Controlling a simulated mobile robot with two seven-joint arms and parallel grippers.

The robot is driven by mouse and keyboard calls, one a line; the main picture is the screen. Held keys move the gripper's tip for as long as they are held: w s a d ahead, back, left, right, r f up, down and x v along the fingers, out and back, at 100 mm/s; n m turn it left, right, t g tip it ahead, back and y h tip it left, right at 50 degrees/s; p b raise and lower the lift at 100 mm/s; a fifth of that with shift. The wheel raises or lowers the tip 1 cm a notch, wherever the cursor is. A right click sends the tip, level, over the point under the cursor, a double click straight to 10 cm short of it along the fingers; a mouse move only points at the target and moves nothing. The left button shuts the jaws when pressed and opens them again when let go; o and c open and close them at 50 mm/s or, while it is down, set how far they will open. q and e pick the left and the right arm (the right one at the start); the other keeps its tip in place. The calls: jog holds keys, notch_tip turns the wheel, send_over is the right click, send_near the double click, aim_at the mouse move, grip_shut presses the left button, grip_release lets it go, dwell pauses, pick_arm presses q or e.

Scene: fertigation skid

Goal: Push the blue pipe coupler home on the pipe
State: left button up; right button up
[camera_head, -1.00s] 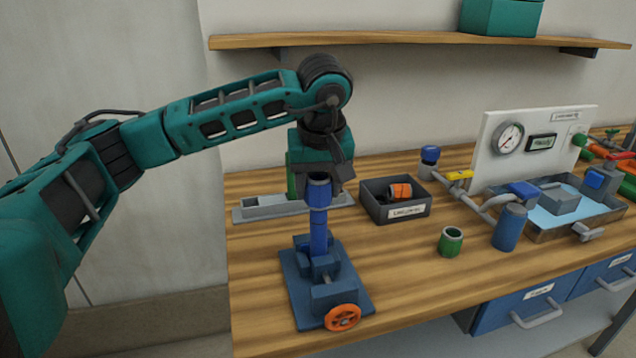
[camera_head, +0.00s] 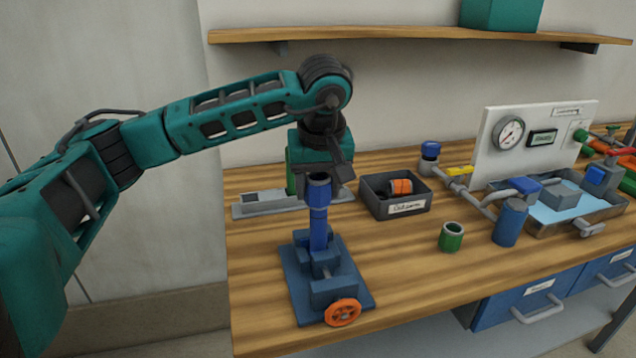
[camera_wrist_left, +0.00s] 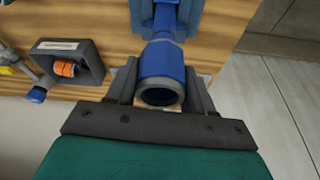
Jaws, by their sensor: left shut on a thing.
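The blue pipe coupler (camera_head: 319,193), a short sleeve with a grey inner rim, sits upright at the upper end of the thinner blue pipe (camera_head: 318,237). The pipe stands upright in a blue vise (camera_head: 333,290) with an orange handwheel. My left gripper (camera_wrist_left: 160,82) is shut on the coupler, with one finger on each side of it. In the left wrist view the coupler (camera_wrist_left: 161,70) shows its open end, and the pipe (camera_wrist_left: 164,20) runs away behind it. The coupler hides how far the pipe reaches inside. My right gripper is not in view.
A dark bin (camera_head: 420,203) with an orange part stands right of the coupler. A green cup-like piece (camera_head: 451,237) and a blue cylinder (camera_head: 509,222) stand farther right, near a gauge panel (camera_head: 490,160). A grey tray (camera_head: 262,207) lies behind. The bench between vise and green piece is clear.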

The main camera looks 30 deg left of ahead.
pick_arm(q)
jog(key=shift+f, duration=0.15)
jog(key=shift+f, duration=0.3)
jog(key=shift+f+b, duration=0.6)
jog(key=shift+f, duration=0.05)
dwell(2.1)
jog(key=o, duration=0.9)
jog(key=shift+r, duration=0.1)
jog(key=shift+r+p, duration=1.75)
jog(key=shift+r, duration=0.5)
